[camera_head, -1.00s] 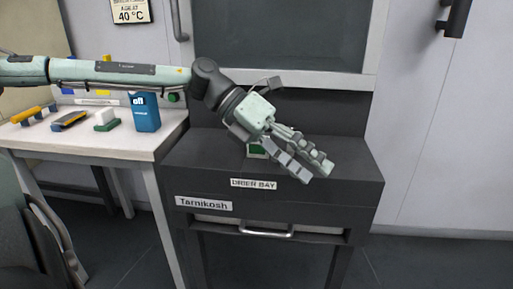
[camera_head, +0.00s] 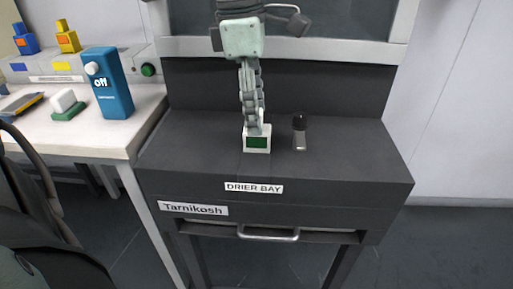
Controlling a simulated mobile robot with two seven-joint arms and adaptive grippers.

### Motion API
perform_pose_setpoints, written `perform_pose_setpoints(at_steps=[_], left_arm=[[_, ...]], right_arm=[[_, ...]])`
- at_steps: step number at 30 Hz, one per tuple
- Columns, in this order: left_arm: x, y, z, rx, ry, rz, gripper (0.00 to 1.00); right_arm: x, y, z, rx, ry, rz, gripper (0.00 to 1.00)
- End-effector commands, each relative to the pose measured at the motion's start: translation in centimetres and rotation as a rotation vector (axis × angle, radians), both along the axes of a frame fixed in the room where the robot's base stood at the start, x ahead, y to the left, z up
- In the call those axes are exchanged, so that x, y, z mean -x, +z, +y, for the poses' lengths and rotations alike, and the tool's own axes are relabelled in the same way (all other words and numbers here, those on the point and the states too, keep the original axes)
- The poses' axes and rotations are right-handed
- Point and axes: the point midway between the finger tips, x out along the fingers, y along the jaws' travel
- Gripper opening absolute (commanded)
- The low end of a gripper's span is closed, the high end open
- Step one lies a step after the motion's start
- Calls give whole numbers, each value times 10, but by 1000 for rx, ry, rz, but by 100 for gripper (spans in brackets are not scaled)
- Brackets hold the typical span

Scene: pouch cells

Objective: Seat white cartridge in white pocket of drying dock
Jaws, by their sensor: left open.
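A small white block with a green front panel (camera_head: 257,142) stands upright on the dark bench top behind the DRIER BAY label; I cannot tell whether it is the cartridge or part of the bay. My left gripper (camera_head: 256,127) points straight down with its fingertips at the top of this block. Its fingers show edge-on, so their gap and any contact are unclear. A white block on a green base (camera_head: 64,101) lies on the white table. At the back of that table is a rack (camera_head: 100,74) with blue and yellow marks; a white pocket is not distinguishable.
A grey lever with a black knob (camera_head: 299,135) stands just right of the gripper. A blue box marked off (camera_head: 113,98) stands on the table. Blue (camera_head: 25,42) and yellow (camera_head: 67,40) pieces stand at the back left. The bench top's right side is clear.

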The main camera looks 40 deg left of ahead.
Motion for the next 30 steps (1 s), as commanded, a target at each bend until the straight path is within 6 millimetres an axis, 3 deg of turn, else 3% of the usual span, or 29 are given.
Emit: perform_pose_setpoints(at_steps=[9, 18, 30], left_arm=[[-5, -44, -5, 3, 1, 4, 55], [-6, -50, -6, 4, 2, 0, 55], [-6, -49, -6, 4, 3, 0, 7]], right_arm=[[-1, -4, 0, -1, 0, 1, 40], [-1, -3, 0, -1, 0, 1, 40], [-1, -3, 0, -1, 0, 1, 40]])
